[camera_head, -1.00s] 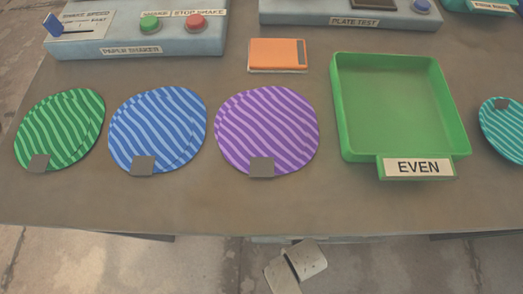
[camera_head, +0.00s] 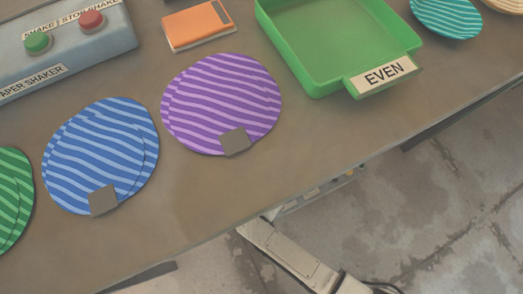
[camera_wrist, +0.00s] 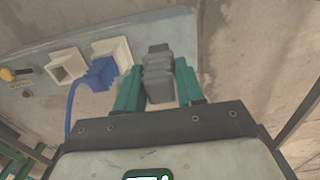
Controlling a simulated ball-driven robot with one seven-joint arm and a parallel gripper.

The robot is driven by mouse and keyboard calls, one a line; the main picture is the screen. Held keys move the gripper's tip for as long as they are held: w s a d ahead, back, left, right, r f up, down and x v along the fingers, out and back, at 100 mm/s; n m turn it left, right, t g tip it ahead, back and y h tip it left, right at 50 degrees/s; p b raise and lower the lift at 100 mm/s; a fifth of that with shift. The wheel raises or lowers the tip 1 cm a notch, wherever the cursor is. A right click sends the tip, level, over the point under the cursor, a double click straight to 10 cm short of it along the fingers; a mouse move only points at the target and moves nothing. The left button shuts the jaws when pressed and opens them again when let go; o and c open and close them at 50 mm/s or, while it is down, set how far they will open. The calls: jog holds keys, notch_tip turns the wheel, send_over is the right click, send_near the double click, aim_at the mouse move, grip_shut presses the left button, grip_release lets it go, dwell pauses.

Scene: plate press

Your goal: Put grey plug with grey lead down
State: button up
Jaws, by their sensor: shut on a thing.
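The grey plug (camera_wrist: 158,75) is in the wrist view, between the two green fingers of my gripper (camera_wrist: 158,67). The gripper is shut on it. The plug is held in front of a grey panel with pale square sockets, seemingly clear of them, though the gap is hard to judge. I cannot make out the grey lead. In the head view neither the plug nor my gripper's fingers show.
The panel (camera_wrist: 40,103) carries a pale empty-looking socket (camera_wrist: 65,66) and a blue plug (camera_wrist: 100,75) with a blue lead beside another socket (camera_wrist: 112,50). In the head view, the table bears purple plates (camera_head: 220,100), blue plates (camera_head: 100,150) and a green tray (camera_head: 405,50).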

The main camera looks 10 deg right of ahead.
jog(key=shift+w+a+f+b, duration=0.35)
jog(key=shift+f+b, duration=0.2)
jog(key=shift+f, duration=0.5)
jog(key=shift+w+a+f+b, duration=0.2)
jog(key=shift+w+f+b, duration=0.3)
jog(key=shift+f, duration=0.6)
jog(key=shift+w+a+f+b, duration=0.35)
jog(key=shift+f+b, duration=0.2)
jog(key=shift+f, duration=0.5)
jog(key=shift+d+f, duration=0.1)
jog(key=shift+f, duration=0.1)
jog(key=o, duration=1)
jog(key=shift+o, duration=0.2)
notch_tip(320, 180, up, 12)
jog(key=p, duration=0.6)
jog(key=shift+r, duration=0.2)
